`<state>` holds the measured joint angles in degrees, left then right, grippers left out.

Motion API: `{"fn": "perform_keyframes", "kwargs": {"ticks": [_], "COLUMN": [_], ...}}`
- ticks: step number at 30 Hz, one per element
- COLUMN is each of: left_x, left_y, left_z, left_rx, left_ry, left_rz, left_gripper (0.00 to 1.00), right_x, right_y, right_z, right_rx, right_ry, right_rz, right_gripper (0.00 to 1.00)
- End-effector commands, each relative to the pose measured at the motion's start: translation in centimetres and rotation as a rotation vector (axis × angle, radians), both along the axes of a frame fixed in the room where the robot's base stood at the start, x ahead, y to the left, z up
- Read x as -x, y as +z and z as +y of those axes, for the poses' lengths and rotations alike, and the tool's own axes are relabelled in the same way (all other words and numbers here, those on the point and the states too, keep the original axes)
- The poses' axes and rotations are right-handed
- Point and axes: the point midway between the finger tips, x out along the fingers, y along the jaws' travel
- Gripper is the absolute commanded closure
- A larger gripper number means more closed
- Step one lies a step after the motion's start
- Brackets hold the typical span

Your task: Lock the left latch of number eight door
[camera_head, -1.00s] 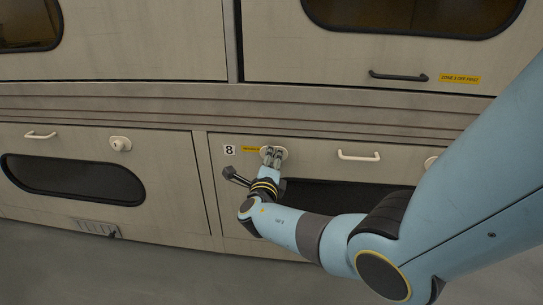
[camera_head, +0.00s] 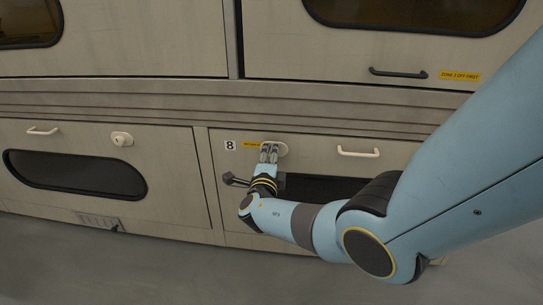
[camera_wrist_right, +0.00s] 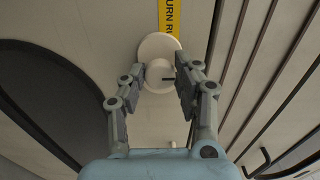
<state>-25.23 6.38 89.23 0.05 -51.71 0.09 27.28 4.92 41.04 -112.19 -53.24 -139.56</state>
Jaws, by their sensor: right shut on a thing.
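The number eight door (camera_head: 318,166) is the pale lower panel right of the vertical seam in the head view, marked by an "8" plate (camera_head: 230,146). Its left latch (camera_head: 283,149) is a round pale plate with a knob, mostly covered by my right gripper (camera_head: 269,148). In the right wrist view the latch plate (camera_wrist_right: 152,45) and its knob (camera_wrist_right: 158,76), with a short dark mark, sit between the fingers of my right gripper (camera_wrist_right: 165,88). The fingers are shut on the knob. My left gripper is out of view.
A white handle (camera_head: 358,152) and a dark window (camera_head: 325,188) are on the same door. The neighbouring door has its own latch (camera_head: 122,139) and handle (camera_head: 42,131). A black handle (camera_head: 398,73) is on the door above. The floor in front is clear.

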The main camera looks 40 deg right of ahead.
Motion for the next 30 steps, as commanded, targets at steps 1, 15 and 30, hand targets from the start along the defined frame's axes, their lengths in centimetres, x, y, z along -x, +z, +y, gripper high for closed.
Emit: {"fn": "perform_keyframes", "kwargs": {"ticks": [1, 15, 30], "left_x": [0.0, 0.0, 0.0], "left_y": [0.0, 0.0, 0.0], "left_z": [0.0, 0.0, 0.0], "left_rx": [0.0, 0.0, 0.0], "left_ry": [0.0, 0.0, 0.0], "left_rz": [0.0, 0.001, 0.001], "left_gripper": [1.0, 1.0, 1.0], "right_x": [0.0, 0.0, 4.9], "right_y": [-0.1, 0.0, -0.2], "right_z": [0.1, 0.0, 5.7], "right_rx": [0.0, 0.0, -0.003], "right_ry": [0.002, 0.001, 0.001], "right_rz": [0.003, 0.001, 0.003], "right_gripper": [1.0, 0.46, 0.46]}}
